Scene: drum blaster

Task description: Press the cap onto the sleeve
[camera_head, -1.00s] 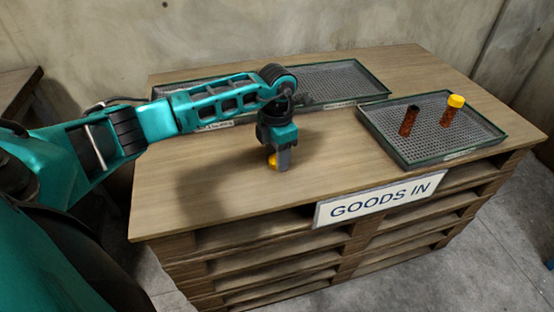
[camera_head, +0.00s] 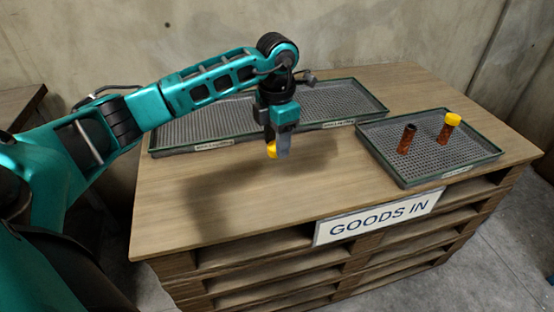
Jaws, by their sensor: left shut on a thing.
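My left gripper (camera_head: 279,148) is shut on a yellow cap (camera_head: 271,149) and holds it above the bare wooden top, left of the right tray. The gripper partly hides the cap. An uncapped dark red-brown sleeve (camera_head: 406,139) stands in the right tray, tilted a little in the picture, with its dark open top showing. Beside it stands another red-brown sleeve (camera_head: 445,134) with a yellow cap (camera_head: 453,120) on top. My right gripper is not in view.
The right tray (camera_head: 424,182) is green-rimmed with a grey perforated floor. A long similar tray (camera_head: 340,97) lies along the back, partly behind my arm. A "GOODS IN" sign (camera_head: 378,216) hangs on the front edge of the pallet-like table (camera_head: 225,215). The front left top is clear.

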